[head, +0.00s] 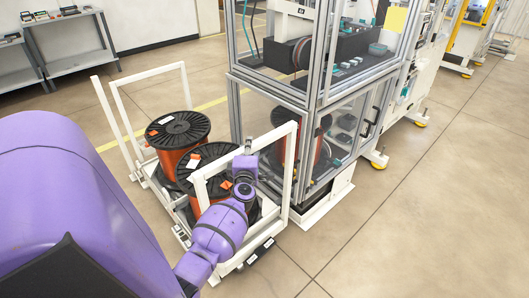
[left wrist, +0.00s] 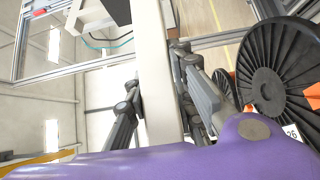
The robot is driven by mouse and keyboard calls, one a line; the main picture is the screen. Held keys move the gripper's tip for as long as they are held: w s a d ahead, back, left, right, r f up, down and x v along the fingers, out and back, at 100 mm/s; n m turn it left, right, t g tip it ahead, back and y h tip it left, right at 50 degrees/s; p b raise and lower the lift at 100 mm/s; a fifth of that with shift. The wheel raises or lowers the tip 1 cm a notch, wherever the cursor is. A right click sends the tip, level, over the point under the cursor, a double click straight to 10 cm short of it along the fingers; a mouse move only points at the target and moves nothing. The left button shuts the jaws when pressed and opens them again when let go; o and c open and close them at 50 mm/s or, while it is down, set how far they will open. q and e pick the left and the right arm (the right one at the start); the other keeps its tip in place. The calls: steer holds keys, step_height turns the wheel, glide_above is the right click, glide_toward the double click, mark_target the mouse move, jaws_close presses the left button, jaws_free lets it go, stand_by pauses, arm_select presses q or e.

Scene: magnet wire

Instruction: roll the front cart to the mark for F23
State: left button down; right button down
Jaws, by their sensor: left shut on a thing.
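The front cart (head: 291,165) is a white frame with upright hoops at its ends, standing beside the glass-sided machine. It carries two black-flanged spools of copper wire, one nearer (head: 207,160) and one farther (head: 178,128). My left gripper (head: 245,166) is shut on a white bar of the cart's near hoop. In the left wrist view its fingers (left wrist: 155,75) lie on both sides of the white bar (left wrist: 152,35), and a black spool flange (left wrist: 275,75) shows at the right. My right gripper is out of view. I cannot make out a mark for F23.
The machine (head: 330,110) with its metal frame stands close to the cart's right side. A yellow line (head: 210,103) crosses the floor behind the cart. A grey shelf (head: 78,62) stands at the back left. The floor at the right is clear.

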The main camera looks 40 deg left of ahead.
arm_select(q)
steer(key=shift+a+f, duration=0.4)
steer(key=shift+a, duration=0.45)
steer(key=shift+d, duration=0.1)
steer(key=shift+s+d+r, duration=0.1)
steer(key=shift+d+r, duration=0.25)
steer(key=c, duration=1.8)
jaws_free()
steer(key=shift+c, duration=0.2)
steer(key=o, duration=0.4)
steer(key=shift+w+a, duration=0.15)
steer(key=shift+w, duration=0.05)
steer(key=shift+c, duration=0.2)
steer(key=shift+s+a, duration=0.1)
steer(key=shift+s, duration=0.1)
